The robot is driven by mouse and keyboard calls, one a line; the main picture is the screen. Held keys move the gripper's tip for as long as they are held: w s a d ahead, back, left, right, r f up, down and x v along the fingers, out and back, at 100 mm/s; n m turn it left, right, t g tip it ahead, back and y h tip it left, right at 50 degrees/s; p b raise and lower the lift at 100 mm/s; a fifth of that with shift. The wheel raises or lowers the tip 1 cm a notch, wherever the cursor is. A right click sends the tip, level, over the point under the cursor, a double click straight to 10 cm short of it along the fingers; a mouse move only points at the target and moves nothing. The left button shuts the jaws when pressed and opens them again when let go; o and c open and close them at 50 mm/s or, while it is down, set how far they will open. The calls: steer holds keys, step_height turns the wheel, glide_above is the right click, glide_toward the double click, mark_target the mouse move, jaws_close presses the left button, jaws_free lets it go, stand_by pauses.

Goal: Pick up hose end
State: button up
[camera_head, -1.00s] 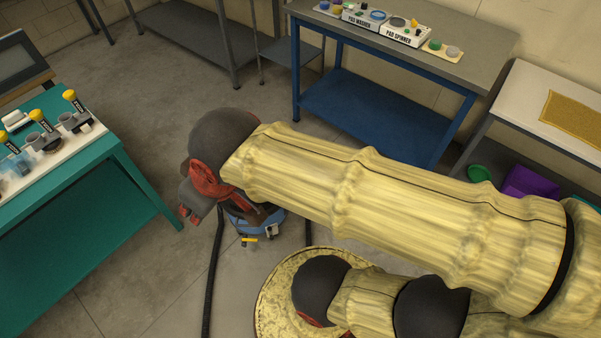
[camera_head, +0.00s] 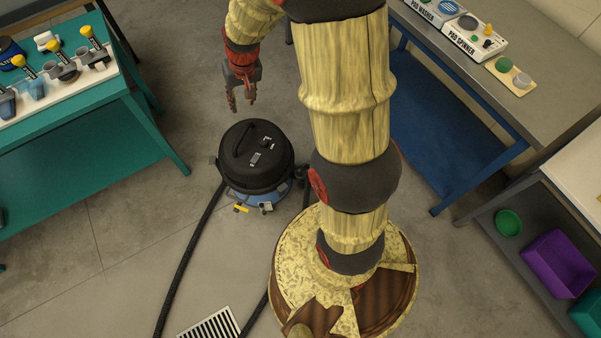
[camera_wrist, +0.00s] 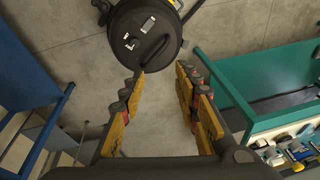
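A black-lidded vacuum (camera_head: 270,172) with a blue base stands on the floor in the head view. It also shows at the top of the wrist view (camera_wrist: 127,22). A black hose (camera_head: 190,242) runs from the vacuum's left side down out of the frame. A second dark hose stretch (camera_head: 256,316) shows near the floor drain. I cannot make out a hose end. My gripper (camera_head: 241,103) hangs above and behind the vacuum in the head view. In the wrist view my gripper (camera_wrist: 160,77) has its fingers apart with only bare floor between them.
A grey-topped bench with a blue shelf (camera_head: 420,130) is at the right. A purple bin (camera_head: 558,264) sits on a lower shelf. A floor drain (camera_head: 212,326) lies in front.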

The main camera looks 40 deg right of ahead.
steer(key=w+d+f+m+g, duration=0.15)
steer(key=d+f, duration=0.35)
steer(key=f, duration=0.7)
steer(key=s+d+f+m, duration=0.1)
steer(key=s+d+f, duration=0.2)
steer(key=f, duration=1)
steer(key=s+d+f+m+g, duration=0.1)
steer(key=s+d+f+m, duration=0.1)
steer(key=f, duration=1)
steer(key=s+d+f+m+p, duration=0.1)
steer(key=s+d+f, duration=0.4)
steer(key=f, duration=0.8)
steer(key=shift+s+d+f+m, duration=0.1)
steer(key=shift+s+f+m, duration=0.2)
steer(key=shift+f+m, duration=0.05)
step_height(320, 180, down, 6)
steer(key=b, duration=0.2)
steer(key=shift+w+d+r+b, duration=0.1)
steer(key=shift+w+r+b, duration=0.05)
steer(key=shift+b, duration=0.2)
steer(key=shift+r, duration=0.1)
steer(key=c, duration=0.4)
steer(key=shift+c, duration=1.3)
